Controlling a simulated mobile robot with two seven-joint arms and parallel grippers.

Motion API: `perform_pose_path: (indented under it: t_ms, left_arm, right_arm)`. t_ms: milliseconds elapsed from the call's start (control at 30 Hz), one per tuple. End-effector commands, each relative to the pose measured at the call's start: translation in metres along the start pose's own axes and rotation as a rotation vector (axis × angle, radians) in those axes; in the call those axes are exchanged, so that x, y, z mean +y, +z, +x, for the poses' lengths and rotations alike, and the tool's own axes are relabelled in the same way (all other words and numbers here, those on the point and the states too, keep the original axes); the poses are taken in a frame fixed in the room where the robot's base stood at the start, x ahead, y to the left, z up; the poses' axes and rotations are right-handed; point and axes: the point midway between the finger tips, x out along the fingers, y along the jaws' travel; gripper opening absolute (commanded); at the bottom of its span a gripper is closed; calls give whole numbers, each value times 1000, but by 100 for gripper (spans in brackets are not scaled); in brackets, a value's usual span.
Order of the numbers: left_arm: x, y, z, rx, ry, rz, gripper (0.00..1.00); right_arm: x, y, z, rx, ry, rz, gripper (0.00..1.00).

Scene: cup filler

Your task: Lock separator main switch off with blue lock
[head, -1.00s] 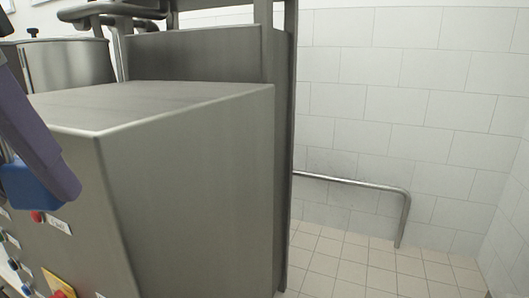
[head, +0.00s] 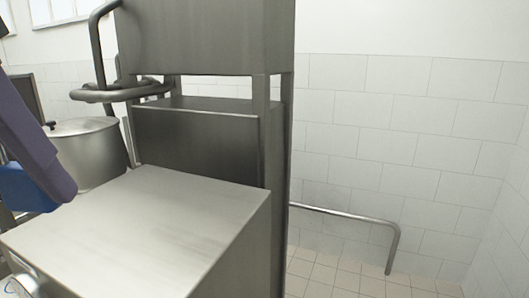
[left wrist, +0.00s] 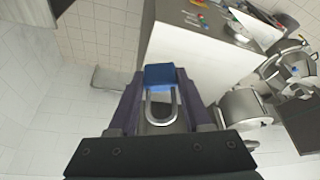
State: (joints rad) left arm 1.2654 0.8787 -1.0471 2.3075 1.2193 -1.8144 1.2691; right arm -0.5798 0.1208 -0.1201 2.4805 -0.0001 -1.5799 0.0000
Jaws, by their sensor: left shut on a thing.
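My left gripper (head: 48,180) with its purple fingers is at the left edge of the head view. It is shut on the blue lock (head: 24,190), held in the air by the steel cabinet. In the left wrist view the blue lock body (left wrist: 160,76) sits between the fingertips, with its grey shackle (left wrist: 147,108) pointing back toward the gripper. I cannot make out the main switch in either current view. My right gripper is not in view.
The steel cabinet (head: 150,225) fills the lower left of the head view, with a taller steel frame (head: 205,40) behind it. A round steel vessel (head: 88,150) stands at the left. A floor rail (head: 345,215) runs by the tiled wall. The floor at right is clear.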

Motion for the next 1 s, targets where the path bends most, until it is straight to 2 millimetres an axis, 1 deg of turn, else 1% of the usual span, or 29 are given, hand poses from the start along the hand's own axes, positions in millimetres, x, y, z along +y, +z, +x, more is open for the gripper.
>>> perform_pose_path:
  t_ms: [33, 133, 367, 467, 567, 667, 700, 767, 800, 867, 900, 967, 1000]
  left_arm:
    - [0, -3, -7, 1, -1, 0, 0]
    - [0, -4, -8, 3, -2, 1, 0]
    - [0, -3, -6, 0, 0, -2, 0]
    - [0, 1, 4, -3, 0, -1, 0]
    - [-1, 12, 33, -6, 1, 3, 0]
    - [-4, 30, 80, -10, 3, 7, 0]
    - [-6, 38, 102, -11, 3, 10, 0]
    - [-10, 51, 137, -11, 4, 14, 0]
    - [-14, 60, 159, -11, 5, 17, 0]
    - [-20, 74, 192, -11, 7, 22, 0]
    - [-24, 83, 213, -10, 8, 27, 0]
    - [-32, 98, 244, -10, 11, 36, 0]
    - [-37, 109, 265, -10, 13, 43, 0]
  right_arm:
    - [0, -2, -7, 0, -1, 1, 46]
    - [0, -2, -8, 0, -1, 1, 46]
    - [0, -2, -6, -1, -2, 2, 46]
    - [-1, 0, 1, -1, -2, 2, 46]
    - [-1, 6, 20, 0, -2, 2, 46]
    - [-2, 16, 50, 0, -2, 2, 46]
    - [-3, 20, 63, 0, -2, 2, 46]
    - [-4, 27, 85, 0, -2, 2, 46]
    - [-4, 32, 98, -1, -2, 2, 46]
    - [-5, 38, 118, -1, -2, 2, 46]
    - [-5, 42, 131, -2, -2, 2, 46]
    - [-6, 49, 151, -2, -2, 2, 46]
    - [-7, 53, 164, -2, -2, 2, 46]
